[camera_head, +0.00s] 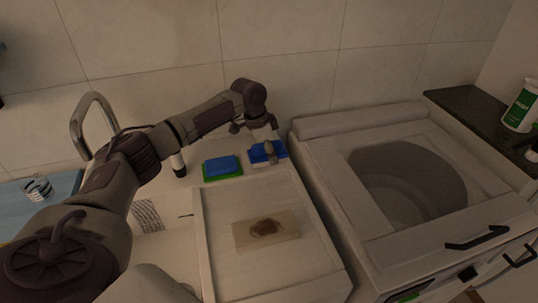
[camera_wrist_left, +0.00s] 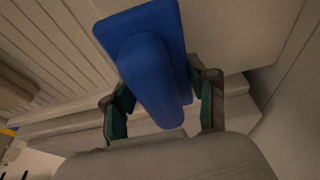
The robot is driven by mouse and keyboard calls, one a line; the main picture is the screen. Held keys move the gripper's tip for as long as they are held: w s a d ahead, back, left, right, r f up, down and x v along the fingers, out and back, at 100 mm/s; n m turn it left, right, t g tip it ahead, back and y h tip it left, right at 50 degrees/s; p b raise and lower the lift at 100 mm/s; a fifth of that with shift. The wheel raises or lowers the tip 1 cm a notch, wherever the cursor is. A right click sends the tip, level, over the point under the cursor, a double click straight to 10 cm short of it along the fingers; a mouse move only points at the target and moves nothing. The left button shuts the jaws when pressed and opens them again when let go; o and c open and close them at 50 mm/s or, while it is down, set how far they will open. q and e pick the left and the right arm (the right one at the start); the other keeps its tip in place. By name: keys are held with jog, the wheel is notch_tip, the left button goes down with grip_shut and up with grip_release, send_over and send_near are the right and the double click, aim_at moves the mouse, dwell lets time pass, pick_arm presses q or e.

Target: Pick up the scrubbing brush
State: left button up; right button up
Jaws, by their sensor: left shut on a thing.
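The scrubbing brush (camera_head: 258,156) is blue, with a flat block and a raised rounded handle. In the head view it is at the back of the counter, just left of the white appliance. My left gripper (camera_head: 254,138) reaches it from behind and above. In the left wrist view the brush (camera_wrist_left: 152,80) lies between the two green-padded fingers of my left gripper (camera_wrist_left: 163,98), which is shut on its handle. I cannot tell whether the brush touches the counter. My right gripper is not in view.
A blue and green sponge (camera_head: 222,167) lies just left of the brush. A board with a brown stain (camera_head: 266,231) lies in front, on a pale surface. The white appliance with a round opening (camera_head: 406,184) stands right. A faucet (camera_head: 90,112) and glass (camera_head: 38,188) are left.

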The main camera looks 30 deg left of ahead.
pick_arm(q)
jog(key=r, duration=0.3)
jog(key=shift+d+r+b, duration=0.2)
jog(key=shift+b, duration=0.1)
jog(key=w+d+r+b, duration=0.1)
jog(key=d+r, duration=0.5)
jog(key=d, duration=0.5)
jog(key=shift+w+r, duration=0.2)
jog(key=shift+r, duration=0.15)
jog(key=shift+d, duration=0.1)
